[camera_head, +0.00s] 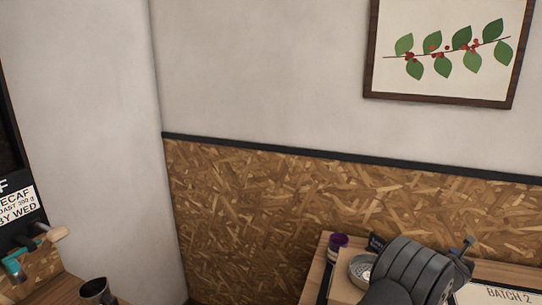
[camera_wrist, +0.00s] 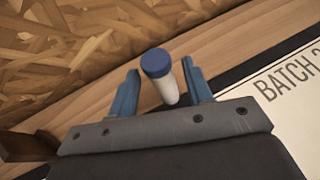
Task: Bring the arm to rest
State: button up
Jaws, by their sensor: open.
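My gripper (camera_wrist: 162,88) shows in the wrist view with its two blue fingers apart. A white cylinder with a blue cap (camera_wrist: 156,62) appears between the fingers, with gaps visible at its sides. I cannot tell its distance from the fingers. In the head view my dark grey arm covers part of the table at the lower right. My fingertips are hard to make out there.
The wooden table (camera_wrist: 225,50) carries a white "BATCH 2" sheet (camera_head: 508,294). A purple-topped container (camera_head: 338,241) and a round metal dish (camera_head: 361,268) stand left of my arm. A chipboard wall (camera_head: 250,210) rises behind. A dark cup (camera_head: 96,290) stands at lower left.

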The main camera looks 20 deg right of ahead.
aim_at(455, 249)
jog(key=v, duration=0.8)
jog(key=x, duration=1.1)
jog(key=shift+w+d+f, duration=0.15)
jog(key=shift+d, duration=0.05)
notch_tip(455, 249, up, 3)
jog(key=shift+f, duration=0.1)
jog(key=shift+s+r, duration=0.2)
jog(key=shift+r, duration=0.3)
jog(key=shift+s+r, duration=0.15)
jog(key=shift+r, duration=0.35)
jog(key=s+a+r, duration=0.3)
jog(key=s+r, duration=0.4)
jog(key=s, duration=0.4)
jog(key=s+a+n+t+y, duration=0.2)
jog(key=a+n+t+y, duration=0.1)
jog(key=a, duration=1.5)
jog(key=shift+s+a+f+n+t, duration=0.25)
jog(key=shift+a+f+n+t, duration=0.15)
jog(key=shift+n+t, duration=0.25)
jog(key=shift+d, duration=0.1)
jog(key=w+d+m+g+h, duration=0.1)
jog(key=w+d+m+g, duration=0.1)
jog(key=d, duration=0.7)
jog(key=w+d+m+g+h, duration=0.2)
jog(key=d, duration=0.8)
jog(key=shift+f, duration=0.25)
